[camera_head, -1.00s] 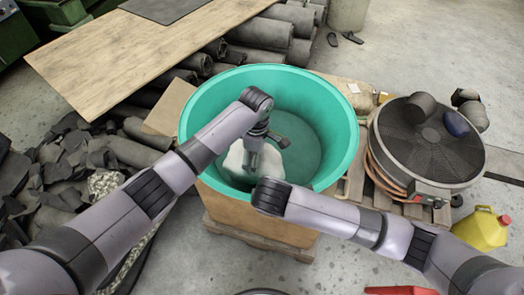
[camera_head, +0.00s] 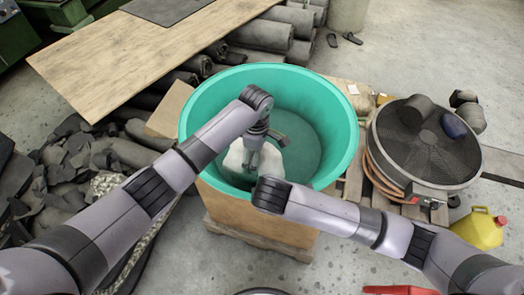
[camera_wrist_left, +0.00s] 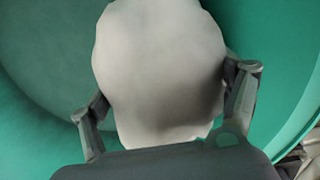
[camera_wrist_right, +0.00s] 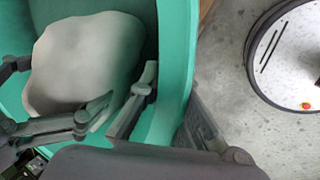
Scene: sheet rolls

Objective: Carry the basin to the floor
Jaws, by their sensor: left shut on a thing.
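The green round basin (camera_head: 325,110) stands upright on a brown box (camera_head: 235,210) on a pallet. A pale grey-white lump (camera_head: 234,158), like a filled bag, lies inside near its front wall. My left gripper (camera_head: 252,162) reaches down inside the basin. In the left wrist view its two fingers are shut on the sides of the lump (camera_wrist_left: 160,65). My right gripper (camera_wrist_right: 172,90) is at the basin's front wall. In the right wrist view its fingers are open, one inside and one outside the wall (camera_wrist_right: 174,45). Its fingers are hidden by my wrist in the head view.
A large round fan (camera_head: 425,145) lies on a pallet at right, with a yellow jug (camera_head: 480,228) in front. Dark sheet rolls (camera_head: 255,38) and scraps fill the left and back. A plywood sheet (camera_head: 130,60) lies at upper left. Grey floor (camera_head: 430,50) is clear at upper right.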

